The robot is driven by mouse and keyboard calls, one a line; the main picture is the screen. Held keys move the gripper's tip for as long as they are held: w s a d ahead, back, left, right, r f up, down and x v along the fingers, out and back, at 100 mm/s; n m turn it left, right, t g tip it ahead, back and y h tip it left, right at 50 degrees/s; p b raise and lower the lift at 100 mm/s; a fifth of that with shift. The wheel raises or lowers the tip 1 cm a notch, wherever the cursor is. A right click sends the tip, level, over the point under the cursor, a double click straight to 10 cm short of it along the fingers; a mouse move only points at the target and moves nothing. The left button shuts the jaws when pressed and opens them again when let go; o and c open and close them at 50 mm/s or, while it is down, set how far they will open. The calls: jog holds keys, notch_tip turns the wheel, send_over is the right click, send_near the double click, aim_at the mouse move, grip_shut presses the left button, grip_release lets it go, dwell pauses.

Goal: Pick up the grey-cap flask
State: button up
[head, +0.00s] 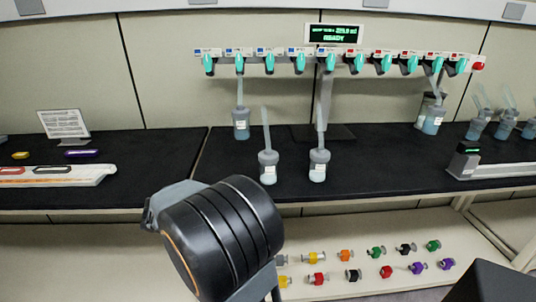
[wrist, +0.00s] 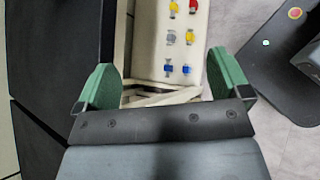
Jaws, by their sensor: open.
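Two flasks with grey caps and tall pale necks stand upright near the front of the black bench in the head view, a left one (head: 268,168) and a right one (head: 318,166). Another similar flask (head: 241,122) hangs or stands under the valve row at the back. One more pale blue flask (head: 431,120) is at the back right. I cannot tell which is the task's flask. My gripper (wrist: 160,66) is open and empty in the wrist view, its green fingers wide apart above a cream shelf. No flask shows between them. In the head view my arm hides the fingers.
The freeze dryer's valve row (head: 330,60) with teal handles spans the back. Small coloured fittings (head: 353,275) lie on the cream lower shelf (head: 430,218). A white rack (head: 60,174) is at left, a small device (head: 465,160) at right. The bench (head: 225,175) is bare left of the front flasks.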

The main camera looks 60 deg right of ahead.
aim_at(261, 169)
jog(key=w+d+r+n+h, duration=0.1)
jog(key=d+h, duration=0.1)
jog(key=d, duration=0.1)
jog(key=w+d+r+n+g+h+p, duration=0.1)
jog(key=d+r+n+h, duration=0.1)
jog(key=d, duration=0.1)
jog(key=w+d+r+n+g+h+p, duration=0.1)
jog(key=d+r+n+h, duration=0.1)
jog(key=d, duration=0.1)
jog(key=shift+w+d+r+h, duration=0.25)
jog(key=shift+w+d+h, duration=0.05)
jog(key=shift+w+d, duration=0.1)
jog(key=shift+n, duration=0.4)
jog(key=x, duration=0.8)
jog(key=shift+w+r, duration=0.2)
jog(key=shift+r, duration=0.05)
jog(key=shift+x, duration=3.05)
jog(key=shift+w, duration=0.15)
jog(key=c, duration=1.4)
jog(key=shift+o, duration=0.2)
jog(key=shift+r, duration=0.2)
